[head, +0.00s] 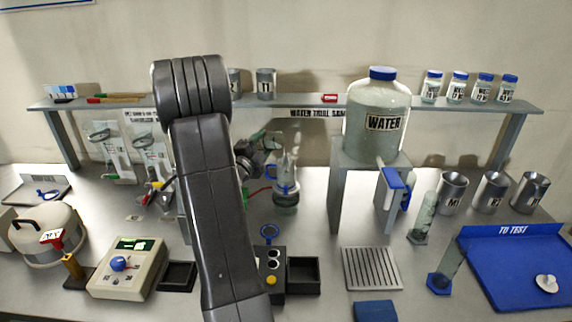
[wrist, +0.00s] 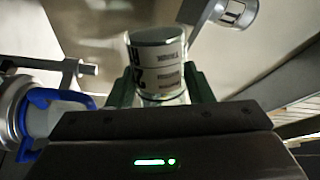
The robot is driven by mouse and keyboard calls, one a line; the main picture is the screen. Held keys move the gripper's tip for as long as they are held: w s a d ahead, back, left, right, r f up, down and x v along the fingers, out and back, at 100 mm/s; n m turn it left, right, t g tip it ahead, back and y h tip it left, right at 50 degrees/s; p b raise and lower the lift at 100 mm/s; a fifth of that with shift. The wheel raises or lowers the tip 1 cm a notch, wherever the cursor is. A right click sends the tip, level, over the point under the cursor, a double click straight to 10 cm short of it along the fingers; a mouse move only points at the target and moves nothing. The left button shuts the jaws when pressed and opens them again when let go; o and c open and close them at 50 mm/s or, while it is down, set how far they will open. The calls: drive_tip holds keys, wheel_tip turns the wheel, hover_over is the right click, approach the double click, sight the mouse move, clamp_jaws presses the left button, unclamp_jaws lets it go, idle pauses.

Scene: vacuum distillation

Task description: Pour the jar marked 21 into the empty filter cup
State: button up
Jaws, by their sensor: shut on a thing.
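My gripper (wrist: 158,92) is shut on a jar (wrist: 157,62) with a pale label, seen between its two green fingers in the wrist view. The label's print appears upside down and I cannot read the number surely. In the head view my gripper (head: 262,146) is partly behind my arm, near the top of a clear glass filter cup (head: 286,172) with a blue clip. The jar is hard to make out there. In the wrist view a vessel with a blue clip (wrist: 42,112) is at the left, apart from the jar. I cannot see the cup's inside.
A shelf (head: 300,105) runs behind, holding metal cups (head: 265,83) and several blue-capped jars (head: 432,87). A large water tank (head: 377,115) stands on a stand at right. A blue tray (head: 510,265) lies front right. A control box (head: 125,268) stands front left.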

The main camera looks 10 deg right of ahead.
drive_tip(key=shift+s+d+f+m+b, duration=0.3)
drive_tip(key=shift+m+b, duration=0.5)
drive_tip(key=shift+b, duration=1.25)
drive_tip(key=shift+s+d+r+m+h+b, duration=0.1)
drive_tip(key=shift+r+m+h+b, duration=0.15)
drive_tip(key=shift+m+b, duration=0.6)
drive_tip(key=shift+d+r+m+h+b, duration=0.1)
drive_tip(key=shift+r+m+h+b, duration=0.25)
drive_tip(key=shift+b, duration=0.75)
drive_tip(key=n+p, duration=0.1)
drive_tip(key=p, duration=0.2)
drive_tip(key=shift+a+r+y, duration=0.1)
drive_tip(key=shift+y, duration=0.2)
drive_tip(key=n+p, duration=0.1)
drive_tip(key=p, duration=0.1)
drive_tip(key=shift+w+a+f+n+p, duration=0.15)
drive_tip(key=shift+w+f+n+p, duration=0.15)
drive_tip(key=shift+f+n+p, duration=0.1)
drive_tip(key=shift+f, duration=0.15)
drive_tip(key=shift+s, duration=0.1)
